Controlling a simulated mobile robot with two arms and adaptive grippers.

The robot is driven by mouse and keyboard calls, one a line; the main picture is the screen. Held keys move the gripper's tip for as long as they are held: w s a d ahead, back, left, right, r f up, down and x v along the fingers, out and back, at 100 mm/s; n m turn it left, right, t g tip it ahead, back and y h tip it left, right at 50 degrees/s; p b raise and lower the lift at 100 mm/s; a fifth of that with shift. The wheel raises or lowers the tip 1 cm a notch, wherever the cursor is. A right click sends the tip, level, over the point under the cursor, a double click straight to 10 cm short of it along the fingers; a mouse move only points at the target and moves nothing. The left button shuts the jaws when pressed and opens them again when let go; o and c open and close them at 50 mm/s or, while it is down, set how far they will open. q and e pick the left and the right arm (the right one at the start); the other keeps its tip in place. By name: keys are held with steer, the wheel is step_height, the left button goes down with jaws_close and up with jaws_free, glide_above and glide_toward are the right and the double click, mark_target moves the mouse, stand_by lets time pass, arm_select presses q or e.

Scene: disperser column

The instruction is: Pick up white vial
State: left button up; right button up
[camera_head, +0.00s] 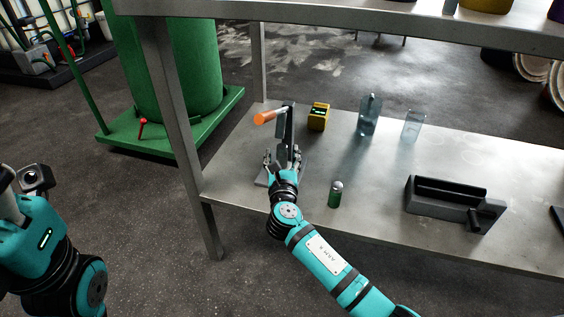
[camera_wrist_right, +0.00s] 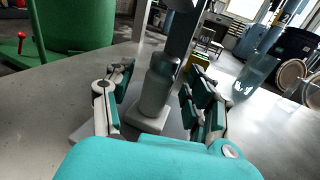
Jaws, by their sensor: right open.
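The white vial (camera_wrist_right: 157,84), greyish with a narrower neck and cap, stands upright on the base of a press-like stand in the right wrist view. The stand (camera_head: 289,122) has a dark upright and an orange handle in the head view. My right gripper (camera_head: 280,158) is at the foot of this stand and hides the vial there.
The metal table (camera_head: 375,225) also holds a green vial with a grey cap (camera_head: 335,194), a yellow device (camera_head: 318,117), a bluish bottle (camera_head: 369,116), a clear beaker (camera_head: 412,126) and a black box (camera_head: 440,204). A shelf (camera_head: 360,24) spans above.

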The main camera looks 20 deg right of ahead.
steer(key=shift+w+d+f, duration=0.1)
steer(key=shift+w+d, duration=0.15)
steer(key=shift+w, duration=0.4)
jaws_close()
